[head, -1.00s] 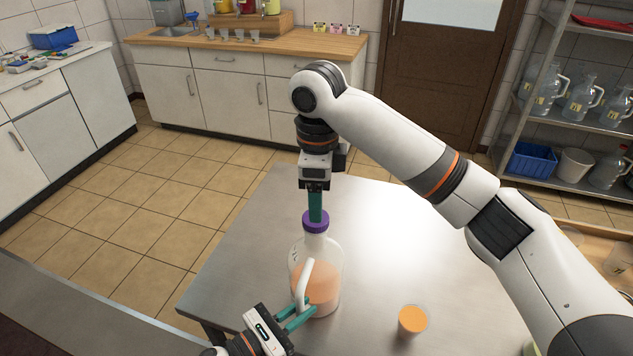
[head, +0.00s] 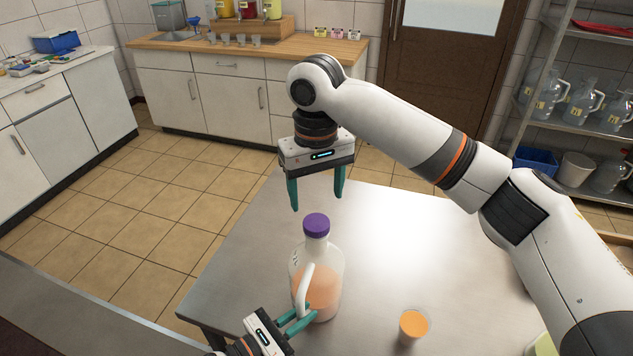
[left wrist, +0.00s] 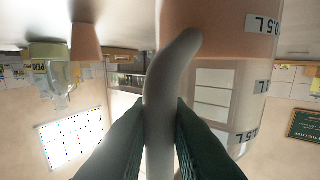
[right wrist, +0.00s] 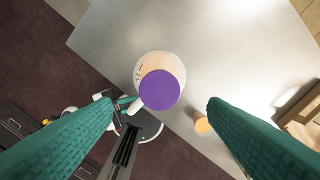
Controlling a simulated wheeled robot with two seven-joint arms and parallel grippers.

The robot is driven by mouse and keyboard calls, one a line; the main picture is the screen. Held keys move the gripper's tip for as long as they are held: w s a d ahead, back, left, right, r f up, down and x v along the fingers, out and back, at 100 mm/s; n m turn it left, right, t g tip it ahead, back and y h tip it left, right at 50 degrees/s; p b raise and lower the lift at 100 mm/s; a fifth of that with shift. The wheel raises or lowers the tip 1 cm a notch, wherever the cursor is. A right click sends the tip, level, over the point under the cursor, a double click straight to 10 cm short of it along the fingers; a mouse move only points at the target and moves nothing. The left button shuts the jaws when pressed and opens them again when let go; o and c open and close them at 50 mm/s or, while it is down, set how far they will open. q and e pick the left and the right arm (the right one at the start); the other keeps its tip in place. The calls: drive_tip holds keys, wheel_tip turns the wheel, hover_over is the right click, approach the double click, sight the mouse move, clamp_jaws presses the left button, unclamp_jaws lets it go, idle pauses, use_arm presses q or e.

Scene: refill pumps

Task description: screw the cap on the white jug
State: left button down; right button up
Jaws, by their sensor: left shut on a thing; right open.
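The white jug (head: 318,285) stands upright on the metal table, partly filled with orange liquid. The purple cap (head: 316,225) sits on its neck and looks level; how tight it is cannot be told. My left gripper (head: 303,317) is shut on the jug's white handle (left wrist: 165,100), low at the jug's side. My right gripper (head: 317,198) is open and empty, pointing down above the cap and clear of it. In the right wrist view the cap's purple top (right wrist: 160,90) lies between and below the two fingers.
A cup of orange liquid (head: 413,326) stands on the table (head: 400,250) to the right of the jug. The table's right part is otherwise largely clear. A shelf with clear jugs (head: 585,105) stands at the back right, a wooden counter (head: 235,52) at the back.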

sight(316, 222)
drive_tip(key=n, duration=0.4)
drive_tip(key=shift+r, duration=0.15)
drive_tip(key=n, duration=0.6)
drive_tip(key=shift+r, duration=0.25)
drive_tip(key=n, duration=0.4)
drive_tip(key=shift+r, duration=0.1)
drive_tip(key=n, duration=0.4)
drive_tip(key=shift+r+n, duration=0.15)
drive_tip(key=shift+n, duration=0.25)
drive_tip(key=shift+f, duration=4.05)
